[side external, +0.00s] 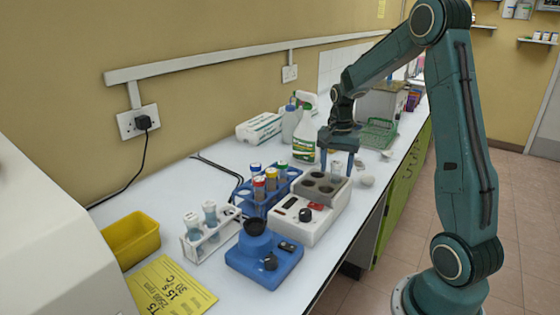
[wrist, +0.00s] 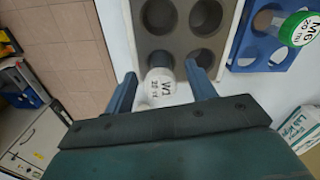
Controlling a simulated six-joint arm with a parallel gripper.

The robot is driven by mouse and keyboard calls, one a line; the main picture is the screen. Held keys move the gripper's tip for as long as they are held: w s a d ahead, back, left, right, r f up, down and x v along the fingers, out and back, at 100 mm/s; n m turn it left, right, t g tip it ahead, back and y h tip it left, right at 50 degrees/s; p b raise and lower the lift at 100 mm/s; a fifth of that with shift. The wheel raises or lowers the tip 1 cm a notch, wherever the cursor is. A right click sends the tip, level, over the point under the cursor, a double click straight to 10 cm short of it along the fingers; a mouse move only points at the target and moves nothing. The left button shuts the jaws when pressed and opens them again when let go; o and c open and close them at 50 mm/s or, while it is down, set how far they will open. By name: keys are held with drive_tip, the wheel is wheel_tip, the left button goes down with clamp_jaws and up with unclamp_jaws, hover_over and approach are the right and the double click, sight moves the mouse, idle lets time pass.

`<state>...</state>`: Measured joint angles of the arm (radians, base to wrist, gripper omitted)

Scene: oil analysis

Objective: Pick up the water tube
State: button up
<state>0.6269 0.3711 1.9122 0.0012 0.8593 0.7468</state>
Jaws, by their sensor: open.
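In the wrist view a white-capped tube (wrist: 160,84) with lettering that seems to read "W1" lies between the fingers of my gripper (wrist: 162,88). Its clear bluish body reaches toward the lower-left hole of the grey block (wrist: 183,32); whether it stands in that hole I cannot tell for sure. The fingers are spread, with gaps on both sides of the cap. In the side external view my gripper (side external: 337,165) points down just behind the block on the white heater (side external: 303,226). The tube is not clear there.
A blue rack (side external: 258,206) with colour-capped tubes stands left of the heater. A white rack (side external: 215,240) with white-capped tubes, a blue device (side external: 258,263) and a yellow bin (side external: 133,240) lie nearer. A spray bottle (side external: 304,137) stands close behind my gripper.

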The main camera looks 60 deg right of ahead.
drive_tip(key=c, duration=1.1)
drive_tip(key=shift+o, duration=0.2)
drive_tip(key=shift+r, duration=0.2)
wheel_tip(320, 180, up, 20)
drive_tip(key=shift+f, duration=0.15)
